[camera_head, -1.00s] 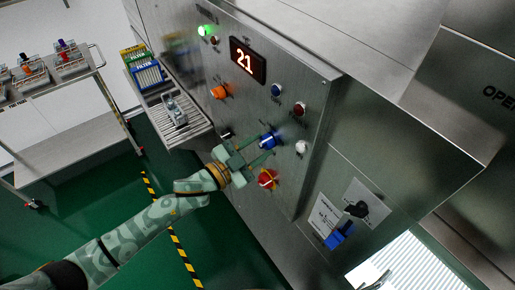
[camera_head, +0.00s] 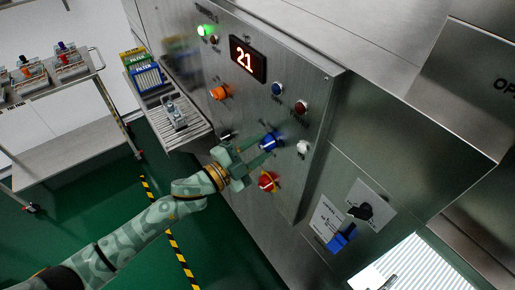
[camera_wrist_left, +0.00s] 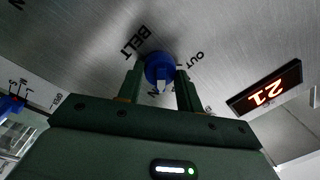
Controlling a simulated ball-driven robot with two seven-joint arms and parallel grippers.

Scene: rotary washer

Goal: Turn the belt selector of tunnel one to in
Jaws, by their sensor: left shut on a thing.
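The belt selector is a blue knob (camera_head: 268,142) on the steel control panel (camera_head: 238,112), among other knobs and buttons. In the left wrist view the blue knob (camera_wrist_left: 160,69) sits between my two fingertips, with "BELT" printed on its left and "OUT" on its right. My left gripper (camera_head: 262,148) is shut on the knob, and its fingers partly hide it in the head view. It is also seen in the left wrist view (camera_wrist_left: 158,82). My right gripper is not in view.
A red knob with a yellow ring (camera_head: 267,182) lies just below my left gripper. An orange knob (camera_head: 221,91), a lit display reading 21 (camera_head: 247,60) and a white button (camera_head: 303,148) are on the panel. A roller conveyor (camera_head: 178,122) stands at the left.

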